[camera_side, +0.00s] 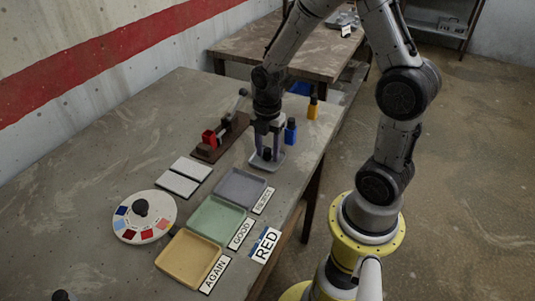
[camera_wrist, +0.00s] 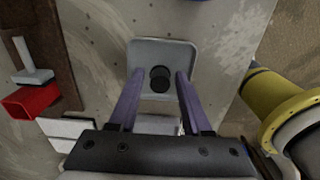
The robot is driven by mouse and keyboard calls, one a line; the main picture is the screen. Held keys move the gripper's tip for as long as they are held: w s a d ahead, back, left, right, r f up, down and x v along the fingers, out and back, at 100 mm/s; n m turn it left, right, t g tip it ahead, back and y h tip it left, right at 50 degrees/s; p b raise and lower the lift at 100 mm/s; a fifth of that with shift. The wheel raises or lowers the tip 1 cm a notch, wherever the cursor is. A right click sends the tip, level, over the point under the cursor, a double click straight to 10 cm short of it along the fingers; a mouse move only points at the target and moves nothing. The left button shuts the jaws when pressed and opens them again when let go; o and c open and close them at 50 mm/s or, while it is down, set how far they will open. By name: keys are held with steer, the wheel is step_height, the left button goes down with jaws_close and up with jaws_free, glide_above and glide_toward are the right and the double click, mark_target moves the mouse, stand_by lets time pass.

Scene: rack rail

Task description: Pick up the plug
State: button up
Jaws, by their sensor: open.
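A small dark, round-topped plug (camera_side: 267,153) stands upright in a small grey tray (camera_side: 279,165) near the table's right edge. In the wrist view the plug (camera_wrist: 160,80) shows between the fingertips, inside the tray (camera_wrist: 178,49). My gripper (camera_side: 268,147) points down over the tray. Its two purple fingers are apart, one on each side of the plug, as the wrist view also shows (camera_wrist: 160,74). I cannot tell whether either finger touches it. The plug's lower part is hard to make out.
A brown fixture (camera_side: 220,137) with a red block (camera_side: 209,138) stands left of my gripper. Grey, green and yellow trays (camera_side: 191,258) line the front. A colour dial (camera_side: 145,217) lies left.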

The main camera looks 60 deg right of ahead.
jaws_close()
stand_by(0.5)
